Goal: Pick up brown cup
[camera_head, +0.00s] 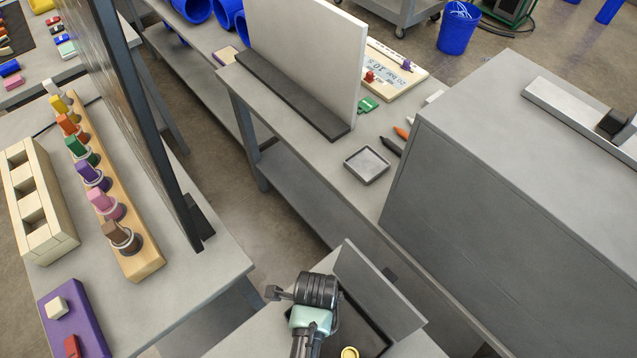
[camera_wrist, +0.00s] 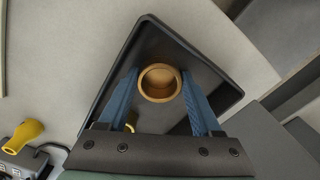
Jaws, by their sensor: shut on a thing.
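The brown cup (camera_wrist: 160,83) shows in the wrist view as a round, open-mouthed tan-brown ring seen from above. My gripper (camera_wrist: 159,76) has its two blue fingers on either side of the cup, shut on it. Behind the cup is a dark tray (camera_wrist: 146,42) with a raised rim; I cannot tell whether the cup touches it. In the head view my wrist is at the bottom middle, over the dark tray (camera_head: 372,339); the fingers and the cup are hidden there.
A yellow thing (camera_head: 349,353) shows near the tray at the bottom edge. A grey upright panel (camera_head: 376,290) stands beside the tray. On the left table are a wooden rack (camera_head: 143,262) of coloured pieces and a tall dark board. A large grey box (camera_head: 520,180) fills the right.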

